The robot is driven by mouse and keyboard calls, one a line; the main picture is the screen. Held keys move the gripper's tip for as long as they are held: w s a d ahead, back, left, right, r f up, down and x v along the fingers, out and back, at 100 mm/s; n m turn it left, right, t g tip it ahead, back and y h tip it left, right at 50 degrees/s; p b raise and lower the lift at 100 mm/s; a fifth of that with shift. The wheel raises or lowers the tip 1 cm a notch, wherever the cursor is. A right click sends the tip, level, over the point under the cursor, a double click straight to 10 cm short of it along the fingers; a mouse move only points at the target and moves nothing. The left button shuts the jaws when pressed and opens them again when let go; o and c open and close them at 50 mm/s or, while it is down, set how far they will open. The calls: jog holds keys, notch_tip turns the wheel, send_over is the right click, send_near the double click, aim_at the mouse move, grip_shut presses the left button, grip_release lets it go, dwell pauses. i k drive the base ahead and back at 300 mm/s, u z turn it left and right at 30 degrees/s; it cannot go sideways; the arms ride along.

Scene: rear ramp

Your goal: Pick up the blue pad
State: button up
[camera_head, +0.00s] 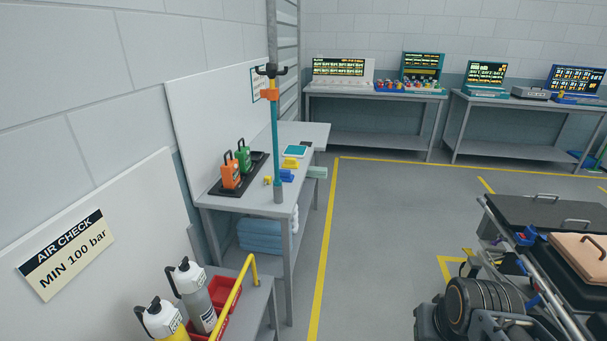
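A small blue block-like pad (287,177) lies on the grey workbench (302,188) at the left of the head view, near the bench's right edge. A teal upright pole (275,140) stands in front of its left part. A yellow piece (291,163) lies just behind it, and a smaller yellow piece (267,181) is to its left. My gripper is not in view.
Orange (231,171) and green (243,156) handheld units stand left on the bench, and a teal-edged tablet (295,151) lies behind. Cylinders (197,297) stand in front. The central floor is clear; a stretcher-like cart (535,211) stands right.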

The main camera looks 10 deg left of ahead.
aim_at(286, 176)
jog(key=u, duration=0.05)
jog(key=i, duration=3.55)
jog(key=u, duration=3.4)
